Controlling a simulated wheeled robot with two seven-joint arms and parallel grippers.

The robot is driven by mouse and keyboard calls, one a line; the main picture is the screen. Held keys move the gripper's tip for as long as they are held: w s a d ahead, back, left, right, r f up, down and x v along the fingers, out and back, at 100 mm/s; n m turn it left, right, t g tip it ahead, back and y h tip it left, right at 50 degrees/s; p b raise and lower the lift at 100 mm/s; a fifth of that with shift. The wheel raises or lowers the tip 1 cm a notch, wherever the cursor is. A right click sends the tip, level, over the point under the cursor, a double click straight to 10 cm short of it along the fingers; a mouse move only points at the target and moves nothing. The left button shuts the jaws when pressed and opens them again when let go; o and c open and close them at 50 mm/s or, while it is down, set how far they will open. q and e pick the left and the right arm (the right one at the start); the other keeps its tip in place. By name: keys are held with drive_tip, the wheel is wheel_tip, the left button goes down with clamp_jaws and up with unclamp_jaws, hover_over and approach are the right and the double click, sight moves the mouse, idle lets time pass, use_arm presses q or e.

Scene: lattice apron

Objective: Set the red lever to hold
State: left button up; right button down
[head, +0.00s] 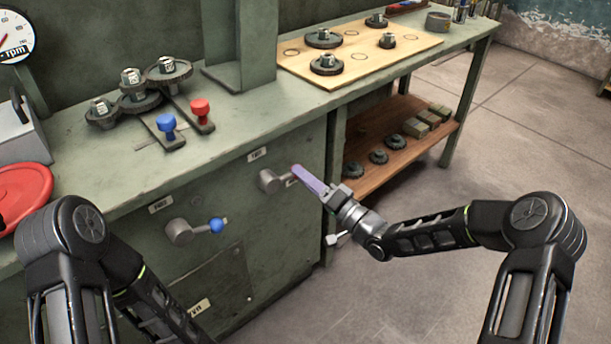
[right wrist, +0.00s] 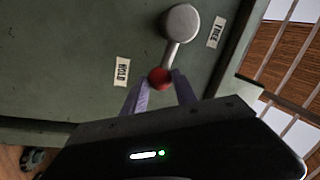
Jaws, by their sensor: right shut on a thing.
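The red lever has a grey hub (head: 271,180) on the green cabinet front; its arm and red knob are hidden behind my fingers in the head view. The right wrist view shows the grey hub and arm (right wrist: 180,22) and the red knob (right wrist: 160,77). My right gripper (head: 299,173) is shut on the red knob, with a purple finger (right wrist: 137,96) on each side. The arm points between the HOLD label (right wrist: 122,72) and the FREE label (right wrist: 217,32), nearer HOLD but not on it. My left gripper is out of view.
A blue-knobbed lever (head: 215,226) is lower left on the cabinet front. On the bench, a blue knob (head: 166,122) and a red knob (head: 200,107) stand on arms beside gears (head: 167,70). A wooden shelf (head: 405,150) is right of the cabinet. Open floor (head: 520,130) lies right.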

drive_tip(key=shift+s+a+f+m+t+h+b, duration=0.1)
drive_tip(key=shift+f+m+t+h+b, duration=0.2)
drive_tip(key=shift+f+m, duration=0.4)
drive_tip(key=shift+s+a+f+m+t+b, duration=0.1)
drive_tip(key=shift+f+m+b, duration=0.3)
drive_tip(key=shift+m, duration=0.6)
drive_tip(key=c, duration=1)
unclamp_jaws()
drive_tip(key=p+v, duration=0.1)
drive_tip(key=v, duration=0.6)
drive_tip(key=shift+s+d, duration=0.2)
drive_tip(key=shift+s, duration=0.15)
